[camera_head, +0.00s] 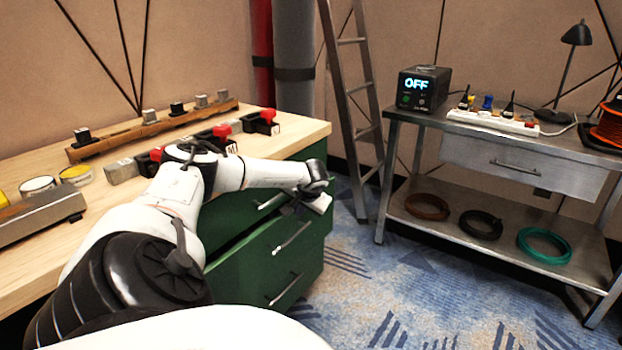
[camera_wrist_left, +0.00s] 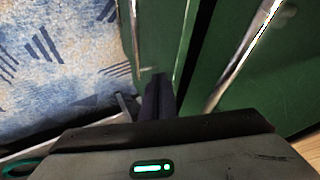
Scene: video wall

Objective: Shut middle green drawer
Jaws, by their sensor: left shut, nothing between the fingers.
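The green drawer cabinet (camera_head: 322,225) stands under the wooden worktop. Its middle drawer (camera_head: 258,252) sticks out a little, with a dark gap above its front. In the left wrist view the middle drawer's front (camera_wrist_left: 165,30) shows at the centre, with a dark gap between it and the upper drawer front (camera_wrist_left: 222,40). My left gripper (camera_head: 296,207) is shut and empty, just above and in front of the middle drawer. Its fingertips (camera_wrist_left: 160,82) show close to the drawer front; I cannot tell whether they touch. My right gripper is in neither view.
The worktop (camera_head: 300,130) holds red-handled switches (camera_head: 222,131) and a wooden rail of small blocks. A ladder (camera_head: 350,90) leans behind. A metal table (camera_head: 470,145) with a power box (camera_head: 423,90) stands to the right. Blue carpet (camera_head: 365,270) is free between them.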

